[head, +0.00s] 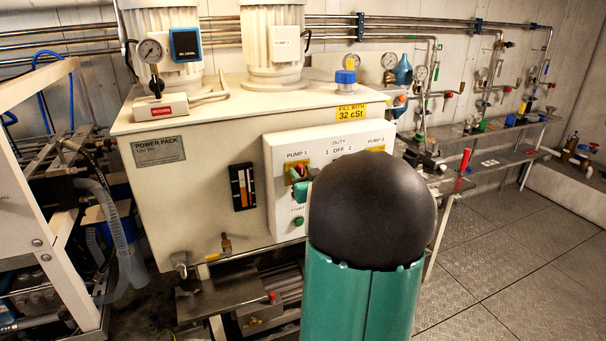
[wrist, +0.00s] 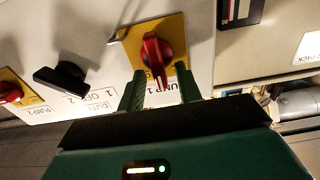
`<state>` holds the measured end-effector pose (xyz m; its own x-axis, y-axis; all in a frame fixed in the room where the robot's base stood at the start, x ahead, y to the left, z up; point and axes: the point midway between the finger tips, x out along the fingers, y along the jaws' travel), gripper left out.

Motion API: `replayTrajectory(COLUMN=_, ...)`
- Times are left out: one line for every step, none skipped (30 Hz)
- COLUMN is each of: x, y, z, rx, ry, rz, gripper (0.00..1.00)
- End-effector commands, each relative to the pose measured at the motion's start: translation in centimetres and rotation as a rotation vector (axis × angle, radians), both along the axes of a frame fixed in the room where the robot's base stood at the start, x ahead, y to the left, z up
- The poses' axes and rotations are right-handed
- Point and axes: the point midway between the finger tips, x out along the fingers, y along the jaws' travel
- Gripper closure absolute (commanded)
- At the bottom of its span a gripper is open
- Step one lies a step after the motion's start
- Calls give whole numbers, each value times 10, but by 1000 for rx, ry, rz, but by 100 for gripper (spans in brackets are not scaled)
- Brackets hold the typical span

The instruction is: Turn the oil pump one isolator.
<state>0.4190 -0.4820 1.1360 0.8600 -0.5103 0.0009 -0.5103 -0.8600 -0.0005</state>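The pump 1 isolator is a red rotary knob (wrist: 155,54) on a yellow plate (wrist: 127,40), set in the white control panel. In the wrist view, which looks upside down, the knob sits slightly slanted. My gripper (wrist: 159,72) is open, its two green fingers apart with one tip on each side of the knob's near end. I cannot tell whether either finger touches it. In the head view the isolator's yellow plate (head: 291,164) shows at the panel's left, partly covered by green and red parts. My arm's black and green link hides much of the panel.
A black duty selector (wrist: 62,78) and the pump 2 red knob (wrist: 9,92) share the panel. A gauge strip (head: 243,187) is beside it. The power pack cabinet (head: 195,190) fills the middle. Open floor (head: 520,260) lies to the right.

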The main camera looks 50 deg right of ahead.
Motion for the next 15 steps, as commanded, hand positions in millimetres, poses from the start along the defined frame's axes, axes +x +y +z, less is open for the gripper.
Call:
replayTrajectory(x=1, y=-1, z=0, rx=0, ry=0, rz=0, gripper=65)
replayTrajectory(x=1, y=-1, z=0, rx=0, ry=0, rz=0, gripper=65)
replayTrajectory(x=1, y=-1, z=0, rx=0, ry=0, rz=0, gripper=65)
replayTrajectory(x=1, y=-1, z=0, rx=0, ry=0, rz=0, gripper=65)
replayTrajectory(x=1, y=-1, z=0, rx=1, ry=1, rz=0, gripper=65)
replayTrajectory(x=1, y=-1, z=0, rx=0, ry=0, rz=0, gripper=65)
replayTrajectory(x=1, y=-1, z=0, rx=0, ry=0, rz=0, gripper=65)
replayTrajectory(x=1, y=0, z=0, rx=1, ry=1, rz=0, gripper=71)
replayTrajectory(x=1, y=0, z=0, rx=1, ry=1, rz=0, gripper=79)
replayTrajectory(x=1, y=0, z=0, rx=1, ry=1, rz=0, gripper=85)
replayTrajectory(x=1, y=0, z=0, rx=1, ry=1, rz=0, gripper=91)
replayTrajectory(x=1, y=0, z=0, rx=1, ry=1, rz=0, gripper=99)
replayTrajectory(x=1, y=-1, z=0, rx=1, ry=1, rz=0, gripper=100)
replayTrajectory(x=1, y=-1, z=0, rx=1, ry=1, rz=0, gripper=100)
replayTrajectory(x=1, y=-1, z=0, rx=1, ry=1, rz=0, gripper=100)
